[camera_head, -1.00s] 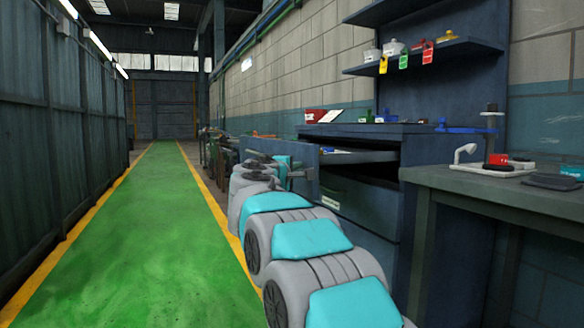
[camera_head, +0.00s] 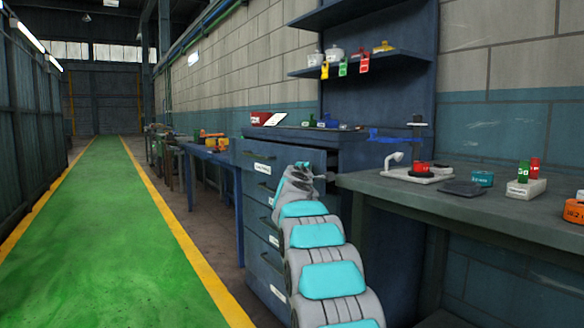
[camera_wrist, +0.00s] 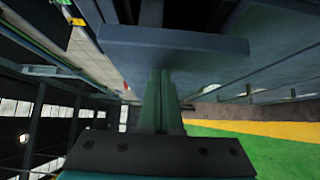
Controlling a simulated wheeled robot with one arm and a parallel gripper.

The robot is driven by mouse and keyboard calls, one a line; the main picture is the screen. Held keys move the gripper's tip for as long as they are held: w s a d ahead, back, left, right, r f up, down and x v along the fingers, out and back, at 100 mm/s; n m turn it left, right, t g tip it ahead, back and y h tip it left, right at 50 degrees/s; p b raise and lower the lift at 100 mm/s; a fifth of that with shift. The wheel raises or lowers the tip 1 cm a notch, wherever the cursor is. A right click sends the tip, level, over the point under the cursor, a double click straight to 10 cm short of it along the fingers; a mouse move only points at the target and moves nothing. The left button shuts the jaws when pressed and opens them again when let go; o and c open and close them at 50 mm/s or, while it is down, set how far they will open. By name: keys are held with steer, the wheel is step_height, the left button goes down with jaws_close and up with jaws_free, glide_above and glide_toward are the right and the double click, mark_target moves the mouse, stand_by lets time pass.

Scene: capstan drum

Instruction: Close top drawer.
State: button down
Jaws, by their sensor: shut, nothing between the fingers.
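The top drawer front (camera_head: 268,157) is a dark blue panel with a pale label, below the cabinet top. A dark gap shows beside its near end, so it stands partly open; how far is hard to tell. My gripper (camera_head: 306,172) is at the near part of this front and hides some of it. In the wrist view the closed fingers (camera_wrist: 164,75) point at a flat blue panel (camera_wrist: 175,40), apparently the drawer front, and seem to meet it. Contact itself is not clear.
Lower drawers with labels (camera_head: 267,240) lie under the top one. A grey workbench (camera_head: 400,195) with a switch stand and small boxes is close on the right. A blue table (camera_head: 205,153) stands beyond the cabinet. The green aisle (camera_head: 110,240) on the left is clear.

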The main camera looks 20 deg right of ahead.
steer(key=shift+w+d+r+p, duration=0.1)
steer(key=shift+w+d+p, duration=0.1)
steer(key=shift+d, duration=0.45)
steer(key=shift+w+d+p, duration=0.1)
steer(key=shift+d+p, duration=0.05)
steer(key=shift+d, duration=0.6)
